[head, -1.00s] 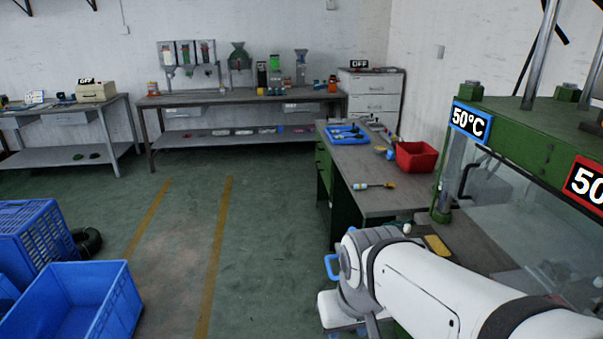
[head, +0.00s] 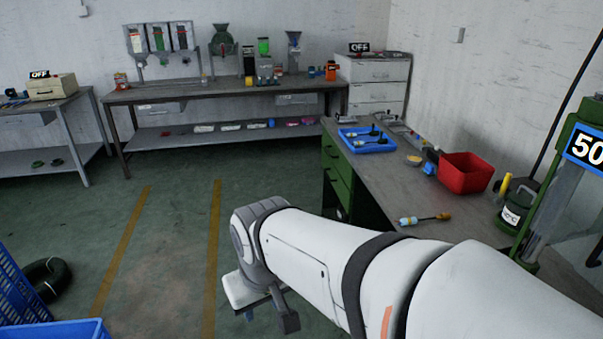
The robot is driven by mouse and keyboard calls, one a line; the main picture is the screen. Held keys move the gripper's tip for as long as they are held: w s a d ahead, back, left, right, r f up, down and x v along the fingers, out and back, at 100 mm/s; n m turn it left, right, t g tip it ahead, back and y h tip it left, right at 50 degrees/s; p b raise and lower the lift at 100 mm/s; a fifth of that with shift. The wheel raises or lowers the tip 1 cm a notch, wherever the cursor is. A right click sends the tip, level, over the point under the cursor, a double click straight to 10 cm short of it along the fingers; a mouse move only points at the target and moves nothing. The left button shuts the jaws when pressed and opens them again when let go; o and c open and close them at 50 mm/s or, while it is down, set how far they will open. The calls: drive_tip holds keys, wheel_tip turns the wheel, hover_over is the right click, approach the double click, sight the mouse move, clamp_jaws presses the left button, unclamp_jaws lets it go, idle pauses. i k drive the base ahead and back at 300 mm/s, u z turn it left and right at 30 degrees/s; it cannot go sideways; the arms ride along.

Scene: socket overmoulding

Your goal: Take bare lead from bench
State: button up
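The workbench (head: 385,195) with green drawers stands right of centre. On it a blue tray (head: 347,147) holds small dark items, too small to tell whether a bare lead is among them. My white arm reaches across the foreground, in front of the bench's near end. My gripper (head: 285,317) shows only in part below the arm's end, over the floor and apart from the bench top. Its fingers are not clear, so I cannot tell if it is open, shut or holding anything.
A red bin (head: 466,172), a screwdriver-like tool (head: 425,218) and a green container (head: 515,210) are on the bench. A green press frame (head: 555,170) stands at the right. Blue crates (head: 52,330) are lower left. The floor between yellow lines is clear.

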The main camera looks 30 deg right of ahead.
sight(413, 220)
drive_tip(key=z, duration=0.55)
drive_tip(key=i, duration=1.15)
drive_tip(key=z, duration=1.2)
drive_tip(key=i, duration=0.25)
drive_tip(key=z, duration=0.1)
drive_tip(key=k, duration=0.75)
drive_tip(key=z, duration=0.2)
drive_tip(key=i, duration=0.8)
drive_tip(key=u, duration=0.1)
